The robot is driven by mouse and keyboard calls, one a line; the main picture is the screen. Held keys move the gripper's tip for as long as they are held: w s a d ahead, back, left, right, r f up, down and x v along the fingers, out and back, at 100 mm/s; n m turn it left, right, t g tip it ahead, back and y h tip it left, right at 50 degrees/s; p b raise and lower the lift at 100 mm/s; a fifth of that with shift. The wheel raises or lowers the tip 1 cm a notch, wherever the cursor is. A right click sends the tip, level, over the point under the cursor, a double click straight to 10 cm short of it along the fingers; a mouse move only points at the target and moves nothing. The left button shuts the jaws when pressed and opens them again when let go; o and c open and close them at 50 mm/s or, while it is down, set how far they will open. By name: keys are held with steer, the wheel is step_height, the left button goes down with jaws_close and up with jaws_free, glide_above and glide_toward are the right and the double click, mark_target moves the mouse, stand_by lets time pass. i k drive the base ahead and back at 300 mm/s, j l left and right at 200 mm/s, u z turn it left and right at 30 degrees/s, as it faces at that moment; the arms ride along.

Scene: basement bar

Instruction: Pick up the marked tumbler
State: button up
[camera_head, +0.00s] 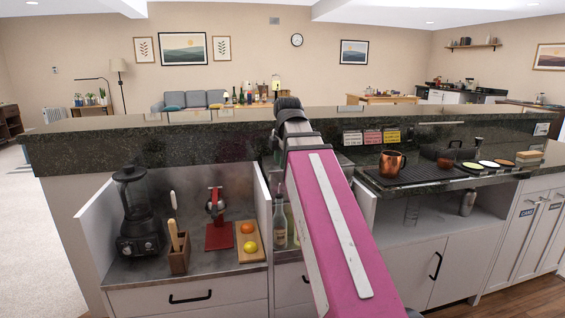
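A clear tumbler-like glass (411,211) stands on the lower shelf at the right, under the raised counter. It is small and faint, and I cannot make out a mark on it. No other thing in view shows a clear mark as the tumbler. My pink arm rises from the bottom middle to a dark joint at the bar ledge. My gripper does not show; it is out of view or hidden behind the arm.
A copper mug (392,163) stands on the black bar mat (425,176). A metal shaker (467,203) stands on the lower shelf, right of the glass. A blender (138,215), a cutting board (250,255) with fruit and a bottle (280,226) stand left of my arm.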

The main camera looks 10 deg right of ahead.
mark_target(447, 157)
steer(key=l, duration=0.4)
steer(key=l+z, duration=0.15)
steer(key=z, duration=0.35)
steer(key=j+z, duration=0.2)
steer(key=z, duration=0.2)
steer(key=k+j+z, duration=0.1)
steer(key=z, duration=0.3)
steer(key=j+z, duration=0.15)
steer(key=z, duration=0.25)
steer(key=k, duration=0.05)
